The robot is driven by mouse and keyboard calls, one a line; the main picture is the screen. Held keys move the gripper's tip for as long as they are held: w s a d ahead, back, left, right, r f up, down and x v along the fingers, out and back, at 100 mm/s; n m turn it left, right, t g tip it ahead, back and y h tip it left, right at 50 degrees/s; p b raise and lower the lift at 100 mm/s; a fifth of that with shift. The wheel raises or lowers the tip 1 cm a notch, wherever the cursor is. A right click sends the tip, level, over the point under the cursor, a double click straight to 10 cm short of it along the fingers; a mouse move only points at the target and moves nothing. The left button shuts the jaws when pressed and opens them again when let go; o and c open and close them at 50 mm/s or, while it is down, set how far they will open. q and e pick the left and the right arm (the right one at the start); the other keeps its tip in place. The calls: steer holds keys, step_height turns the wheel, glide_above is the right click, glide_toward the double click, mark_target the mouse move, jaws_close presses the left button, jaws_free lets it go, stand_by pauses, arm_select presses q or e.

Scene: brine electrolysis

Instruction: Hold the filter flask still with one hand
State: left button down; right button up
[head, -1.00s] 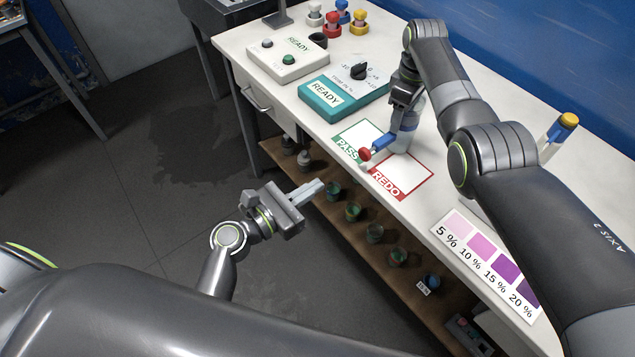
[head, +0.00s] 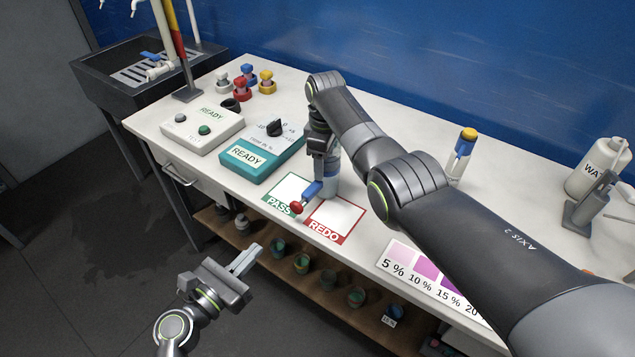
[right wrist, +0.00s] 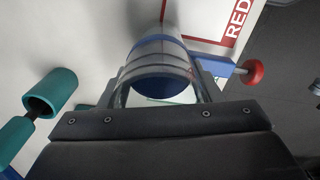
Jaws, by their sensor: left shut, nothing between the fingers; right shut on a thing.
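The filter flask (head: 333,184), a clear vessel with blue bands and a blue side arm ending in a red knob (head: 296,208), stands on the bench by the PASS and REDO cards. My right gripper (head: 325,165) is shut on it from above. In the right wrist view the fingers lie on either side of the flask (right wrist: 160,52), and its side arm points right. The arm hides part of it in the head view. My left gripper (head: 246,259) is shut and empty, in front of the bench edge, away from the flask.
Left of the flask are a teal READY box (head: 262,157) and a white READY box (head: 205,128). A percent colour card (head: 425,272) lies to the right. A yellow-capped holder (head: 461,157) and a water bottle (head: 598,168) stand behind. Teal cylinders (right wrist: 50,92) lie near the flask.

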steer(key=o, duration=1.2)
step_height(320, 180, up, 12)
steer(key=shift+r, duration=0.1)
